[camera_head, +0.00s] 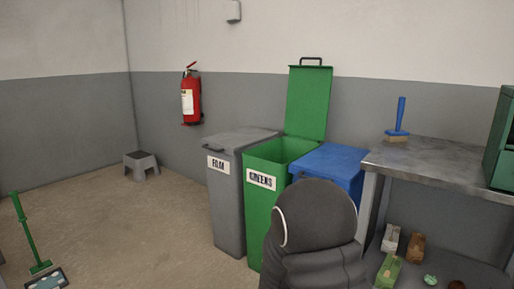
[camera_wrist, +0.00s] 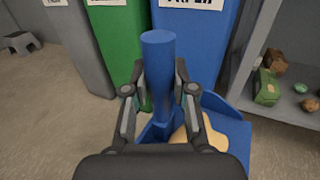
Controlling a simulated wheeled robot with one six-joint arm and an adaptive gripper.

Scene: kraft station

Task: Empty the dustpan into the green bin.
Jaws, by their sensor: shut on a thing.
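The green bin (camera_head: 264,205) stands in the middle of the head view, with a GREENS label and its lid raised upright against the wall. Part of its front also shows in the wrist view (camera_wrist: 117,45). My gripper (camera_wrist: 156,92) is shut on the upright blue handle of the dustpan (camera_wrist: 235,135). The pan is below and to the right of the fingers, and a pale yellowish lump (camera_wrist: 205,135) lies in it. My gripper and the dustpan are not visible in the head view, where my dark arm fills the lower middle.
A grey bin (camera_head: 228,200) with a closed lid stands left of the green one, a closed blue bin (camera_head: 335,165) right of it. A metal shelf table (camera_head: 440,165) with a brush (camera_head: 399,122) is at the right. A grey stool (camera_head: 142,165) stands left; the floor between is clear.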

